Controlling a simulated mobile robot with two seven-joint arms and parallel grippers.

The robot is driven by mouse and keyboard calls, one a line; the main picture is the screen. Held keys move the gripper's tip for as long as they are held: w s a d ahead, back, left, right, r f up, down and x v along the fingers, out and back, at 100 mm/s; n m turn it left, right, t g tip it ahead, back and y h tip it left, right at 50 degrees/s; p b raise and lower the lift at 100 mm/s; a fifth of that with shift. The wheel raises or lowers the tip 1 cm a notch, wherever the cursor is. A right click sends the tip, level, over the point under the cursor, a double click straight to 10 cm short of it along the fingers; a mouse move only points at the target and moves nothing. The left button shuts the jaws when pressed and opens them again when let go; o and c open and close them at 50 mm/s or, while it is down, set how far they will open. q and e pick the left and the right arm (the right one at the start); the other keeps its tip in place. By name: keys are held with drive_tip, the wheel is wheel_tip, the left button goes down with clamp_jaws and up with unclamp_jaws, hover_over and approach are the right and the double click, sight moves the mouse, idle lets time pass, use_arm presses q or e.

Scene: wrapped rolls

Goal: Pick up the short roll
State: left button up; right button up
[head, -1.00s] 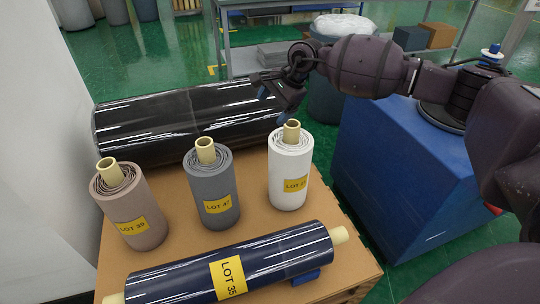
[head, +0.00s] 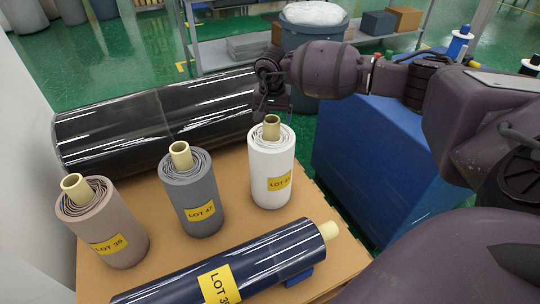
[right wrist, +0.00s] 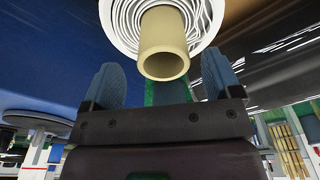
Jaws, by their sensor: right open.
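Three wrapped rolls stand upright on the tan pallet top (head: 235,220): a white roll (head: 271,170), a grey roll (head: 192,205) and a brown-pink roll (head: 105,230). Each has a cream core tube sticking out of its top. The label on the white roll is hard to read. My right gripper (head: 272,108) is open and empty, just above and behind the white roll's core. In the right wrist view, the core (right wrist: 163,45) appears between the two blue fingers of the gripper (right wrist: 162,85), with no visible contact. My left gripper is not in view.
A long navy roll (head: 250,265) lies along the front of the pallet. A long black roll (head: 150,120) lies behind the upright rolls. A blue box-like block (head: 370,150) is at the right. A grey shelf (head: 230,50) and a bin (head: 310,40) stand behind.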

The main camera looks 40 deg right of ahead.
sight(272, 128)
drive_tip(key=shift+w+d+f+b, duration=0.1)
drive_tip(key=shift+f+b, duration=0.1)
drive_tip(key=shift+f, duration=0.7)
drive_tip(key=shift+w+a+f+b, duration=0.1)
drive_tip(key=shift+f+b, duration=0.05)
drive_tip(key=shift+f, duration=0.7)
drive_tip(key=shift+w+d+f+b, duration=0.1)
drive_tip(key=shift+f+b, duration=0.1)
drive_tip(key=shift+f, duration=0.7)
drive_tip(key=shift+r, duration=0.1)
drive_tip(key=shift+r, duration=0.1)
clamp_jaws()
